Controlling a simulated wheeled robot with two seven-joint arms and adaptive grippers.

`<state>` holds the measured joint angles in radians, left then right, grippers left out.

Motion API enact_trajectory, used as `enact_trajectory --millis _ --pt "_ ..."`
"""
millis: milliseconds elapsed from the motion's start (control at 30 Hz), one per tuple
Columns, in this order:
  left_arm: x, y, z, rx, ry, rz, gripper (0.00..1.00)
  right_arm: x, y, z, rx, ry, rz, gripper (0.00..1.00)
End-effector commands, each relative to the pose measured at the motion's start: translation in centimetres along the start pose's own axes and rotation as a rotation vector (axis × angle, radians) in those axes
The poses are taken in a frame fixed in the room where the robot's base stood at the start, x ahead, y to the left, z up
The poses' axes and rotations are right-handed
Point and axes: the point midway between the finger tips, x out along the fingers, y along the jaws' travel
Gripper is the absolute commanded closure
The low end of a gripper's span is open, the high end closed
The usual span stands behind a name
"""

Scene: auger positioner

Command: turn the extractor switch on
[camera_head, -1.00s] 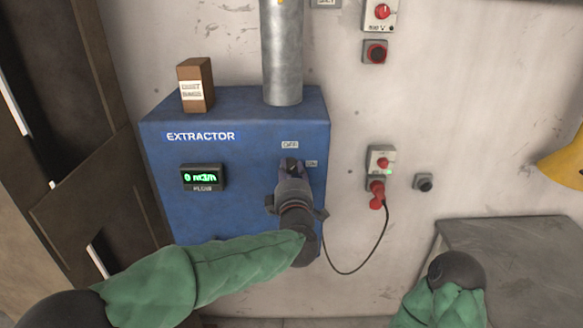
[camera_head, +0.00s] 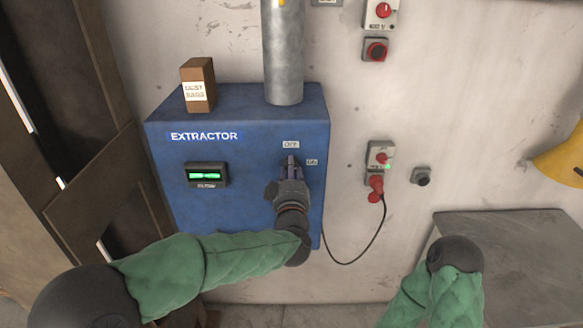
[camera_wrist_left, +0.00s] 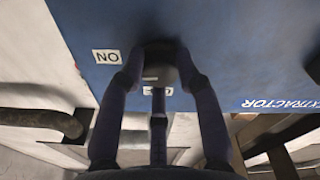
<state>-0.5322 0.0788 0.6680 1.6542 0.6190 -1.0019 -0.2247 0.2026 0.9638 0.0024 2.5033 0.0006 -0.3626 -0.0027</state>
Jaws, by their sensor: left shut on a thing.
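The blue extractor cabinet (camera_head: 240,125) hangs on the wall, with an OFF label (camera_head: 291,144) and an ON label (camera_head: 312,162) around its switch. My left gripper (camera_head: 291,168) is at the switch and mostly hides it in the head view. In the left wrist view the dark round switch knob (camera_wrist_left: 160,55) sits between the fingers of my left gripper (camera_wrist_left: 160,75), which is shut on it. The ON label (camera_wrist_left: 107,57) shows clear beside the fingers; the OFF label is partly covered. The display (camera_head: 206,175) glows green. My right gripper is out of view.
A dust bags box (camera_head: 198,85) stands on the cabinet beside a metal duct (camera_head: 283,50). A socket with a red plug (camera_head: 376,188) and hanging cable is to the right. A grey bench (camera_head: 515,250) is at the lower right. Bare wall lies between.

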Motion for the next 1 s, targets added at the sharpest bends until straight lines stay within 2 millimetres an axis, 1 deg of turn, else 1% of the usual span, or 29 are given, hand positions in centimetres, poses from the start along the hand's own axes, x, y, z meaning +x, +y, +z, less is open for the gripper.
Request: enact_trajectory --millis 33,300,700,733,767,800,1000 --pt "0.21 0.14 -0.87 0.011 0.015 0.001 0.99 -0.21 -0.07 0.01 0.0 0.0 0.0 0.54" --pt "0.23 0.19 -0.94 0.063 0.016 0.005 0.99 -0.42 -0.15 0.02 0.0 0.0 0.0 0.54" --pt "0.25 0.25 -1.06 0.067 0.018 0.007 0.99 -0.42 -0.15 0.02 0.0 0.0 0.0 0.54" --pt "0.25 0.25 -1.07 0.067 0.019 0.007 0.57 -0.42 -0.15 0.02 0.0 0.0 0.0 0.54" --pt "0.25 0.26 -1.06 0.067 0.018 0.007 0.49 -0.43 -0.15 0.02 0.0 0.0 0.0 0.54" --pt "0.24 0.24 -1.0 0.067 0.017 0.007 0.44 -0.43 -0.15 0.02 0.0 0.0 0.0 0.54" --pt "0.14 0.15 -0.57 0.069 0.009 0.006 0.44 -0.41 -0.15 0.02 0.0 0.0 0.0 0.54"
